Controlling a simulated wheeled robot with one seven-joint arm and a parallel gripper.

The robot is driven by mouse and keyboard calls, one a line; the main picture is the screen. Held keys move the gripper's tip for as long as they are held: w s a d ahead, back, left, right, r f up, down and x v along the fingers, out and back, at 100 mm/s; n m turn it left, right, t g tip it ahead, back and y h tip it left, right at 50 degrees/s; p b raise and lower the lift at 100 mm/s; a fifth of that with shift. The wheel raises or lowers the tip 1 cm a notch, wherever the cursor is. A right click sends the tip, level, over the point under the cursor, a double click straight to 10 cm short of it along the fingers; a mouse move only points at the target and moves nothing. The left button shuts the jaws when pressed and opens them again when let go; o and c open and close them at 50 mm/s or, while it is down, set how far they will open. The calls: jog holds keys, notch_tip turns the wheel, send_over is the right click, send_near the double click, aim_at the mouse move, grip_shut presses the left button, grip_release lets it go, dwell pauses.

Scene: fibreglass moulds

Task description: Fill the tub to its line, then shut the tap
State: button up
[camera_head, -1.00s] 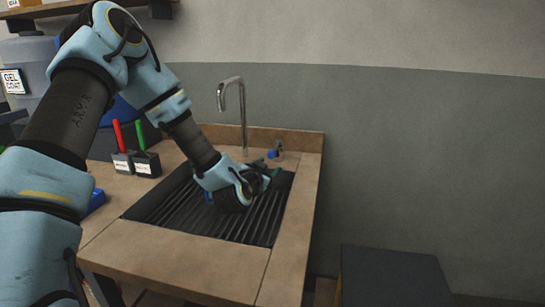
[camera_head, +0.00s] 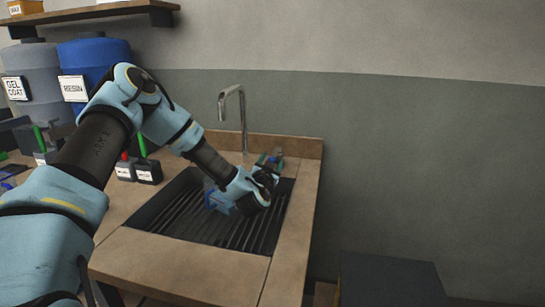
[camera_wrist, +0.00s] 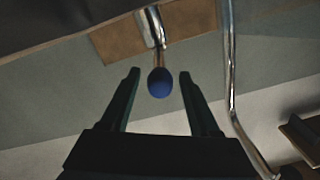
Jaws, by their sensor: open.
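The tap's chrome spout (camera_head: 242,115) rises behind the black ribbed sink (camera_head: 160,213). In the wrist view, the tap's blue knob (camera_wrist: 160,84) on its metal stem lies between the two dark fingers of my gripper (camera_wrist: 159,76), with gaps on both sides. My gripper (camera_head: 270,160) is open at the tap, at the back right of the sink. A bluish, see-through container (camera_head: 217,199), which looks like the tub, stands in the sink under the spout side, partly hidden by my arm. Its line and water level cannot be made out.
A grey drum (camera_head: 38,100) and a blue drum (camera_head: 95,52) stand behind. A shelf (camera_head: 95,14) hangs above.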

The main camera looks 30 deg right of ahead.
jog(key=shift+w+d, duration=0.35)
jog(key=shift+d, duration=0.05)
grip_shut()
dwell(0.4)
dwell(0.9)
